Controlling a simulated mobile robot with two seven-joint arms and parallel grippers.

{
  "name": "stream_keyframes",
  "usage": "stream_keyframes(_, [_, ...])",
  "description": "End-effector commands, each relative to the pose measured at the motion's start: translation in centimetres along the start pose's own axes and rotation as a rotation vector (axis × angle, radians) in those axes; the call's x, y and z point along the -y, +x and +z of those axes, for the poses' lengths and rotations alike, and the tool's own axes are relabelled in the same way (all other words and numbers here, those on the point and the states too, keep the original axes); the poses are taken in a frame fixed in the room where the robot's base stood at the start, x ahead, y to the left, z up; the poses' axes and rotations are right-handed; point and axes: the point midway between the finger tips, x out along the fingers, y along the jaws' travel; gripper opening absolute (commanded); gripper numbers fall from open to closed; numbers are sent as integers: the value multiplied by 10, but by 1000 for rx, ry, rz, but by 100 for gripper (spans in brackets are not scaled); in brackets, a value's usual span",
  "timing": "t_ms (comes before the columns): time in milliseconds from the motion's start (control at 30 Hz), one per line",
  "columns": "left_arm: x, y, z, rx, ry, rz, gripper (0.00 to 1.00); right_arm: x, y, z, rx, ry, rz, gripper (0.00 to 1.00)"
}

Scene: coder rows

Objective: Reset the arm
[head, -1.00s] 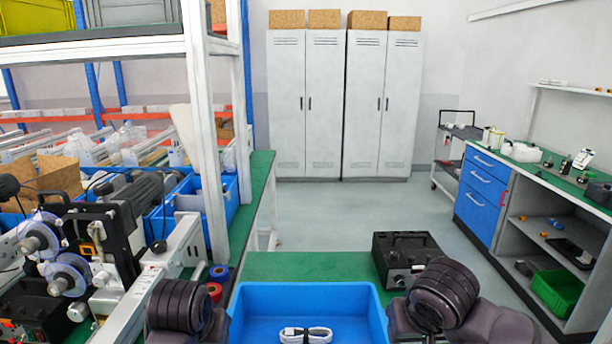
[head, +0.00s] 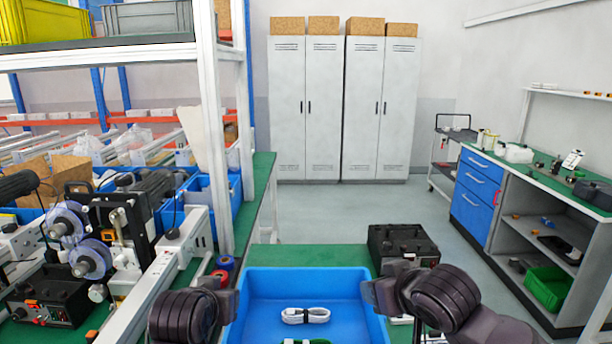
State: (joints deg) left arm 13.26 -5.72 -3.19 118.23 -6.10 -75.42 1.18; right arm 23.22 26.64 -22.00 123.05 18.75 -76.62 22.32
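My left arm (head: 187,318) shows at the bottom left of the blue tray, in dark folded links. My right arm (head: 440,298) shows at the tray's right side, its inner end over the right rim. The fingertips of both grippers cannot be made out. Between the arms stands the blue tray (head: 277,285) on the green bench. A white bundled cable (head: 305,315) with a dark band lies in it. A green and white bundle (head: 305,341) is cut off by the bottom edge.
A black box with a handle (head: 400,245) stands on the bench right of the tray. Black machinery with reels (head: 85,240) stands at the left below a white shelf frame. A blue drawer cabinet (head: 475,195) is at the right. The floor (head: 330,215) ahead is clear.

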Motion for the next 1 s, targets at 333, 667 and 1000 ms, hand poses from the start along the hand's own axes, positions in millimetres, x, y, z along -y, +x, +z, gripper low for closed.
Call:
stream_keyframes(333, [29,11,48,-314,36,-8,48,-28,22,44,-350,-94,50,48])
stream_keyframes(667, [63,-6,165,-361,59,-29,48,-56,13,178,-385,-78,201,48])
stream_keyframes(1000, [90,-48,308,-139,74,-61,48,-52,-28,346,-138,73,298,48])
